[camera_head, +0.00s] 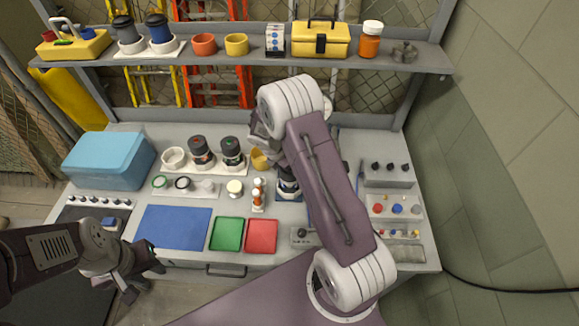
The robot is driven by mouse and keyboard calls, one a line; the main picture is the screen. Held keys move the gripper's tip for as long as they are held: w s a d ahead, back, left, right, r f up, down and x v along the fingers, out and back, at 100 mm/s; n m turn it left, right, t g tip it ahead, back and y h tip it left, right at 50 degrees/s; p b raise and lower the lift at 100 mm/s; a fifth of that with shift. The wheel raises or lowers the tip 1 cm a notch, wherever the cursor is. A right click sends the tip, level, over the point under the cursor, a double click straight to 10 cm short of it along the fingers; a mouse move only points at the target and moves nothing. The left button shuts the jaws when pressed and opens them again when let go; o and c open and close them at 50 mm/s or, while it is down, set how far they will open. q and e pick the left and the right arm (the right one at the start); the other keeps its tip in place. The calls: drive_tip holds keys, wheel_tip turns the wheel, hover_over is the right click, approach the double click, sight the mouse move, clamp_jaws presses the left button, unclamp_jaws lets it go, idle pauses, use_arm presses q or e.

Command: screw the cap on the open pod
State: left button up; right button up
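Two dark pods with red-marked tops stand at the back of the bench, a left pod (201,154) and a right pod (232,154). Another dark pod (288,184) stands partly hidden behind my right arm. I cannot tell which pod is open. Small round pieces that look like caps lie in front: a green-ringed one (160,182), a black-ringed one (183,183) and a cream one (235,187). My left gripper (147,275) is open and empty, at the bench's front left edge. My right gripper (262,132) is over the back of the bench, its fingers mostly hidden by its arm.
A blue box (108,160) stands at the left. Blue mat (173,227), green tray (227,234) and red tray (261,236) are clear. A loaded shelf (225,59) runs above.

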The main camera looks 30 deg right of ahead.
drive_tip(key=shift+f+b, duration=0.3)
drive_tip(key=shift+f, duration=0.15)
idle(0.3)
drive_tip(key=o, duration=1.5)
drive_tip(key=shift+c, duration=0.2)
drive_tip(key=shift+r, duration=0.1)
drive_tip(key=v, duration=0.9)
drive_tip(key=shift+b, duration=0.4)
